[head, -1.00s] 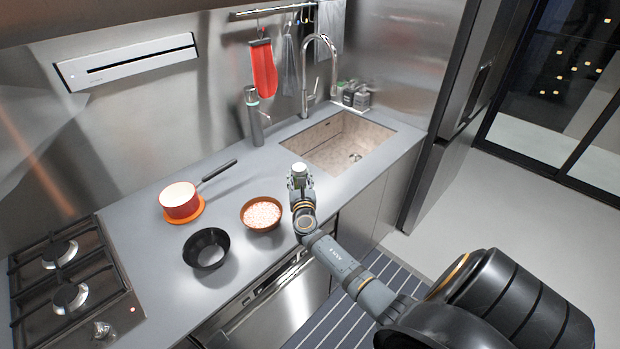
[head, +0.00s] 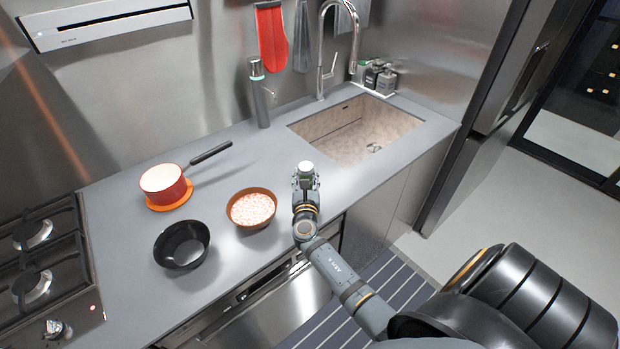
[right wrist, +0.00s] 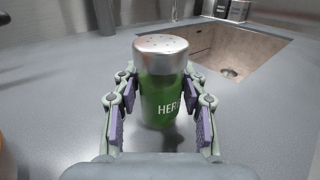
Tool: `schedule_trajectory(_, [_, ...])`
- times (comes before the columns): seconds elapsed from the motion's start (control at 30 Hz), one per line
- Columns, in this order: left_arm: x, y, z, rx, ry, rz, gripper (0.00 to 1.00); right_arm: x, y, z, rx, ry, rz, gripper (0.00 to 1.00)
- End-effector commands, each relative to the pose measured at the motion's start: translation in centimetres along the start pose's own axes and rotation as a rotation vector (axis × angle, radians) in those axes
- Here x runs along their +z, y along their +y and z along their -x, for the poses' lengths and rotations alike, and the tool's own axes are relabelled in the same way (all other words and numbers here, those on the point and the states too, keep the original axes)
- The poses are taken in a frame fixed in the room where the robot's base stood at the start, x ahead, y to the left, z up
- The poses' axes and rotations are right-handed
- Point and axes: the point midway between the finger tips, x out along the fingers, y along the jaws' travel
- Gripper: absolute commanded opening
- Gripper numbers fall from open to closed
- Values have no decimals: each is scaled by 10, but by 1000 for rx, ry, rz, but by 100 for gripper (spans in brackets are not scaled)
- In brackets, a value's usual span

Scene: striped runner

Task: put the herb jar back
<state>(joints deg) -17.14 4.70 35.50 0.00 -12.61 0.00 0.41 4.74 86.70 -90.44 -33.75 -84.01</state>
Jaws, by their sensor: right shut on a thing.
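The herb jar (right wrist: 160,95) is green with a silver perforated lid and part of a "HERB" label. It stands upright between the fingers of my right gripper (right wrist: 160,110) in the right wrist view. In the head view its pale lid and a bit of green (head: 306,168) show at the tip of my right gripper (head: 306,182), over the counter between the brown bowl and the sink. My right gripper is shut on the jar. I cannot tell whether the jar's base touches the counter. My left gripper is not in view.
A brown bowl (head: 240,218) of pale pink bits is just left of my right gripper. A black bowl (head: 170,258), a red pot (head: 163,196) on an orange trivet and a stove (head: 40,290) lie further left. The sink (head: 330,120) and small canisters (head: 385,80) are at the back right.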

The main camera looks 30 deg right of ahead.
Motion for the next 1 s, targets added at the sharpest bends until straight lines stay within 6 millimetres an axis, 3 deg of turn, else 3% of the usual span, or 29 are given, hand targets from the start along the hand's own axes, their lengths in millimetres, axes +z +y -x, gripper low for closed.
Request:
schedule_trajectory(0.1, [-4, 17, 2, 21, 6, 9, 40, -4, -1, 1, -1, 11, 2, 3])
schedule_trajectory(0.13, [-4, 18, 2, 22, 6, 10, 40, -4, -1, 2, -1, 12, 2, 45])
schedule_trajectory(0.3, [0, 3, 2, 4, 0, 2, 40, -4, -1, 1, -1, 11, 2, 65])
schedule_trajectory(0.47, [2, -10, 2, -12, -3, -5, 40, -3, -1, 1, -1, 10, 2, 65])
schedule_trajectory(0.67, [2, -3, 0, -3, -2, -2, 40, -5, -1, 8, 0, 11, 1, 65])
schedule_trajectory(1.0, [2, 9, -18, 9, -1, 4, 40, -7, -1, 85, -2, 13, -2, 65])
